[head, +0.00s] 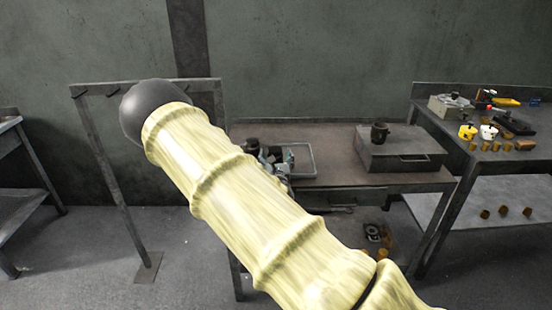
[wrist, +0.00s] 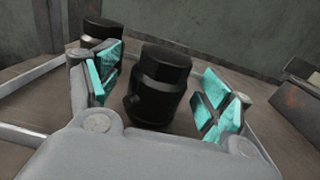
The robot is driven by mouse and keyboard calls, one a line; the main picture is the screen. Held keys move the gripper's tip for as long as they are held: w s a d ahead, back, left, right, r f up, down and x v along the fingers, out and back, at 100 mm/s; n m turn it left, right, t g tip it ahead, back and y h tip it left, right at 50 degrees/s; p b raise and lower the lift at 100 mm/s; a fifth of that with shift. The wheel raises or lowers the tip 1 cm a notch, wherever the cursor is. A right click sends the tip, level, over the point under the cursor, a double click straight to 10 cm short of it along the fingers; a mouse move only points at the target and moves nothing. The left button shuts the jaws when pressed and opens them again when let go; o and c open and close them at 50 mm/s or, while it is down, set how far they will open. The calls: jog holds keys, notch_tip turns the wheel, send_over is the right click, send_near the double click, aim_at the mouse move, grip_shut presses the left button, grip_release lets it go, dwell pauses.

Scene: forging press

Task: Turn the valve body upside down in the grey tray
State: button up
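A black valve body (wrist: 160,88) with a faceted upper part stands upright between the fingers of my gripper (wrist: 161,78) in the wrist view. The fingers with teal pads are spread on either side of it, and I see no clear grip. A second black part (wrist: 102,32) stands behind the left finger, partly hidden. The grey tray (wrist: 262,122) shows its rim around them. In the head view the tray (head: 313,163) sits on the workbench, with my gripper (head: 274,158) at it. My arm hides much of the tray's left side there.
The workbench (head: 340,137) also carries a grey metal box (head: 400,150) with a dark part (head: 379,133) on top, right of the tray. A second table (head: 500,165) at the right holds several small parts. A metal frame (head: 105,150) stands at the left.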

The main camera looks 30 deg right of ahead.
jog(key=shift+s, duration=0.1)
jog(key=shift+s+a+f, duration=0.1)
jog(key=shift+s+a, duration=0.15)
jog(key=shift+s, duration=0.2)
jog(key=v, duration=1.1)
jog(key=s+a+f+m+g+y+p, duration=0.15)
jog(key=s+f+m+g, duration=0.25)
jog(key=s+f+m, duration=0.45)
jog(key=s+a+f+m+g+y, duration=0.2)
jog(key=s+a+f+m+g, duration=0.3)
jog(key=s+f, duration=0.6)
jog(key=s+a+f+m+g+y, duration=0.2)
jog(key=s+a+f+m, duration=0.3)
jog(key=s, duration=0.6)
jog(key=s+a+f+m+g+y+p, duration=0.1)
jog(key=s+a+f+m+g+y, duration=0.2)
jog(key=s+a+m, duration=0.7)
jog(key=shift+s+f+m+g, duration=0.6)
jog(key=shift+f+m+g, duration=0.2)
jog(key=shift+f+m, duration=0.2)
jog(key=shift+a+y, duration=0.1)
jog(key=shift+y, duration=0.15)
